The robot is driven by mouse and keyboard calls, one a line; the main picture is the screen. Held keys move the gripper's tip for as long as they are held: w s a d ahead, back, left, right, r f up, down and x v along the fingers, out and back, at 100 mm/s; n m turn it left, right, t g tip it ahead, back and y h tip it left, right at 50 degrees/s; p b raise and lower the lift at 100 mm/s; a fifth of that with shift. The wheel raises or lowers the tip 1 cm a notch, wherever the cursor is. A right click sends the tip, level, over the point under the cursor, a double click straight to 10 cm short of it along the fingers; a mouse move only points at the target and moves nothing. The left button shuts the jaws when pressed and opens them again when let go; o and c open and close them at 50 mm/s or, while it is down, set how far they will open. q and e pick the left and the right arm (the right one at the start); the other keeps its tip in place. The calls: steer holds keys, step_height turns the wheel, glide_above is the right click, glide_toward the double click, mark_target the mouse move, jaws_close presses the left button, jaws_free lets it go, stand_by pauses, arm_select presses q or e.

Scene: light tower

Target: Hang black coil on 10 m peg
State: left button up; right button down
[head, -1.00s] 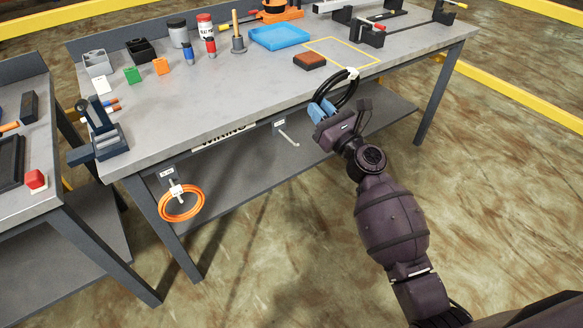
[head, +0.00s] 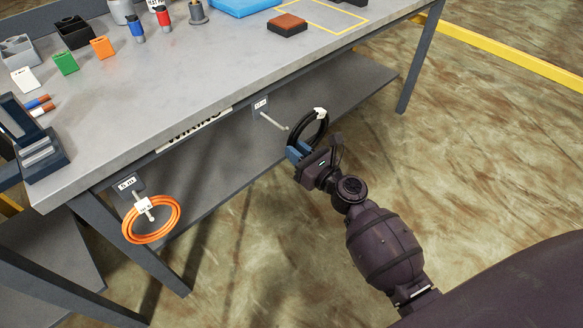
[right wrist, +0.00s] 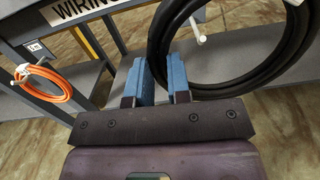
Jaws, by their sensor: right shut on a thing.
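The black coil (head: 325,130) is a loop with a white tag at its top. My right gripper (head: 299,151) has blue fingertips shut on the coil's lower left side and holds it upright in the air, just right of a bare peg. This pale peg (head: 274,122) juts from under the table's front edge, below a small label (head: 261,103) too small to read surely. In the right wrist view the coil (right wrist: 157,45) fills the upper right, and the peg's tip (right wrist: 201,39) shows through its loop. I cannot tell whether they touch. My left gripper is out of view.
An orange coil (head: 151,238) hangs on another labelled peg at the left. The grey table (head: 180,85) has a lower shelf (head: 330,88) behind the pegs. A "WIRING" sign lies along the front edge. Open floor is to the right.

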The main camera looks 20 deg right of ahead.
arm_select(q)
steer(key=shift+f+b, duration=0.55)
arm_select(e)
steer(key=f, duration=0.2)
steer(key=s+f, duration=0.1)
steer(key=f, duration=0.2)
arm_select(q)
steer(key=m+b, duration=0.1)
steer(key=b, duration=0.2)
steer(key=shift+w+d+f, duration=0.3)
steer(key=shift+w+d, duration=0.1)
arm_select(e)
steer(key=w+a+f, duration=0.1)
steer(key=w+a, duration=0.1)
steer(key=w, duration=0.4)
steer(key=w+a+f, duration=0.2)
steer(key=w, duration=0.4)
steer(key=shift+a, duration=0.25)
stand_by(0.4)
